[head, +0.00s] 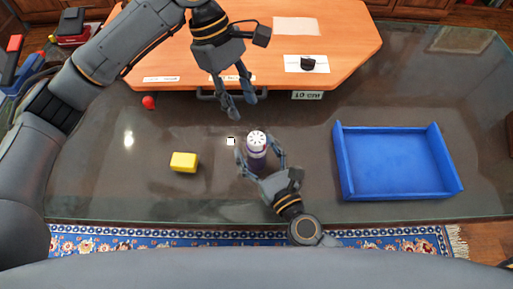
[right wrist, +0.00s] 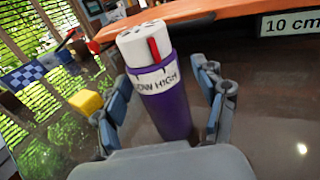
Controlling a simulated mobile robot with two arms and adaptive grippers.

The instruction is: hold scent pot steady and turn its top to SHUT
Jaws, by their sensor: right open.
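The scent pot (head: 257,157) stands upright on the dark glass table, with a purple body and a white top (head: 256,138) with dark holes. In the right wrist view the pot (right wrist: 175,115) has a white label reading about "LOW HIGH". A red mark (right wrist: 153,49) on its top sits above the label near HIGH; SHUT is not visible. My right gripper (head: 257,148) is open, with a finger on each side of the pot and gaps between in the wrist view. My left gripper (head: 241,107) is open and empty, above and behind the pot.
A blue tray (head: 391,194) lies to the right. A yellow block (head: 184,162) is left of the pot, a small white cube (head: 230,141) close beside it. A red ball (head: 148,102) lies farther left. An orange raised board (head: 345,45) with a "10 cm" label is behind.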

